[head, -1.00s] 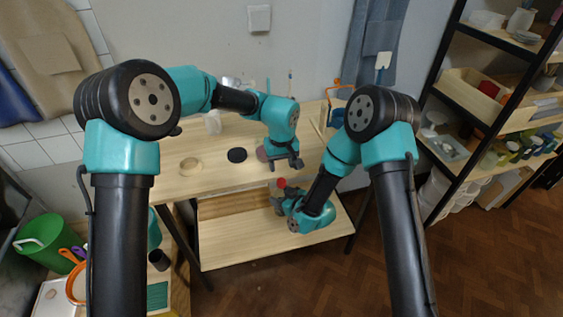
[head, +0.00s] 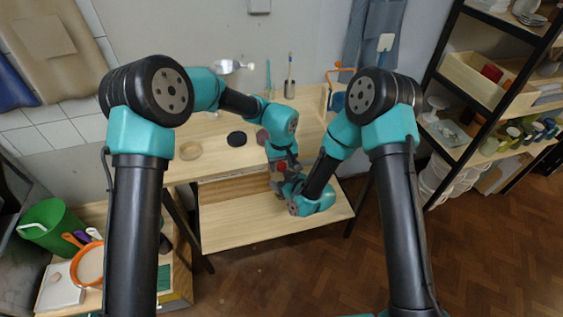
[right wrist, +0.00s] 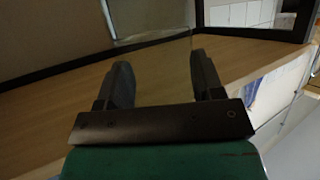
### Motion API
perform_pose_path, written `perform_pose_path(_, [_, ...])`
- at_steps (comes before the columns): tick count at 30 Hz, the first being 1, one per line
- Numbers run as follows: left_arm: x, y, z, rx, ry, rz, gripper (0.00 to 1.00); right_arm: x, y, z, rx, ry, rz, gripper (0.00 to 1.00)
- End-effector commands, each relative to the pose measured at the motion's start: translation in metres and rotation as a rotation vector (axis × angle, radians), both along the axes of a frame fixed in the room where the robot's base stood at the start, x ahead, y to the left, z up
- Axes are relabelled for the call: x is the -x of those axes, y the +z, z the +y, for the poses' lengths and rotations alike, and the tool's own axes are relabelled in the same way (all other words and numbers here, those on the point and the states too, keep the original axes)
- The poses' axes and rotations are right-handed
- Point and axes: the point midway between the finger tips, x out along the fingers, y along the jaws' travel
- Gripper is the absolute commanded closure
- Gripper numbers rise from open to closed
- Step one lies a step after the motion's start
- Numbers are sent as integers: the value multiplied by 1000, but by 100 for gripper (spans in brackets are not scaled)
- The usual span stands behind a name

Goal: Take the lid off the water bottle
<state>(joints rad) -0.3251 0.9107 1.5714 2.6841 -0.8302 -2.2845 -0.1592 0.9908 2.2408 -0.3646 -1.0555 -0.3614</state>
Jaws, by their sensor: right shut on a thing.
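The water bottle shows mainly as a small red top (head: 281,165), just in front of the table edge in the head view; its body is hidden or too small to make out there. My right gripper (right wrist: 160,85) has its fingers spaced apart around something see-through and hard to make out. In the head view the right gripper is beside and below the red top, largely hidden by my own arms. My left gripper (head: 283,163) points down at the red top, close to it or touching; its finger gap cannot be made out.
A wooden table (head: 215,165) carries a black disc (head: 237,139), a pale ring (head: 190,150), a mauve object (head: 262,136) and a brush holder (head: 290,88). A lower shelf (head: 240,222) is bare. A green bucket (head: 48,228) stands left, a black rack (head: 465,70) right.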

Motion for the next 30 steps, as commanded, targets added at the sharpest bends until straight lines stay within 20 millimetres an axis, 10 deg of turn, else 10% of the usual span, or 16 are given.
perform_pose_path(15, [0,0,0,0,0,0,96,0,0,0,-1,0,-1,100])
perform_pose_path(16, [0,0,0,0,0,0,66,0,0,0,-1,0,-1,100])
perform_pose_path(23, [0,0,0,0,0,0,44,0,0,0,-1,0,-1,100])
perform_pose_path(30, [0,1,0,0,0,0,42,0,0,0,-1,0,-1,100])
